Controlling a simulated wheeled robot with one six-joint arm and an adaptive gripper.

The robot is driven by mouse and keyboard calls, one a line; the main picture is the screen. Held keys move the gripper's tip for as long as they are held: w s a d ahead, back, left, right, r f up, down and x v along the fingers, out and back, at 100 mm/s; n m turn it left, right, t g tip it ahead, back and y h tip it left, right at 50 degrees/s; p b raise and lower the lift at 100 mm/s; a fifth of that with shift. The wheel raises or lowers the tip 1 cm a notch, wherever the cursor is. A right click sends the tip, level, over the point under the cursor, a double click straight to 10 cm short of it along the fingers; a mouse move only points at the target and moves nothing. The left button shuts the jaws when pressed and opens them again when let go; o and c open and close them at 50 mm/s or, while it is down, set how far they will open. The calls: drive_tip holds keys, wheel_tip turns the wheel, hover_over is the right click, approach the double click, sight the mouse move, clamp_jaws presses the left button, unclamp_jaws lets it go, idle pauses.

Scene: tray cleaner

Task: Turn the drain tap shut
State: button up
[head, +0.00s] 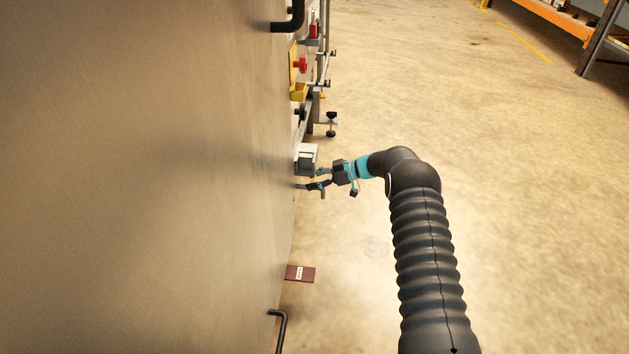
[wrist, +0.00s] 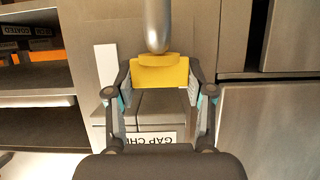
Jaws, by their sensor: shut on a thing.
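The drain tap shows in the wrist view as a yellow handle (wrist: 160,75) at the end of a grey metal pipe (wrist: 157,25). My gripper (wrist: 160,78) has one finger on each side of the yellow handle and is shut on it. In the head view my gripper (head: 318,179) is beside the steel machine wall, just below a small grey box. The tap is too small and hidden there to make out, and its turn angle cannot be told.
The grey box (head: 306,157) sticks out of the steel wall (head: 150,180). A red knob (head: 300,64), black handles (head: 281,325) and a dark red plate (head: 300,273) also stick out. A labelled grey block (wrist: 155,108) lies behind my fingers. Open floor (head: 520,200) spreads to the right.

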drive_tip(key=o, duration=1.2)
drive_tip(key=v, duration=1.2)
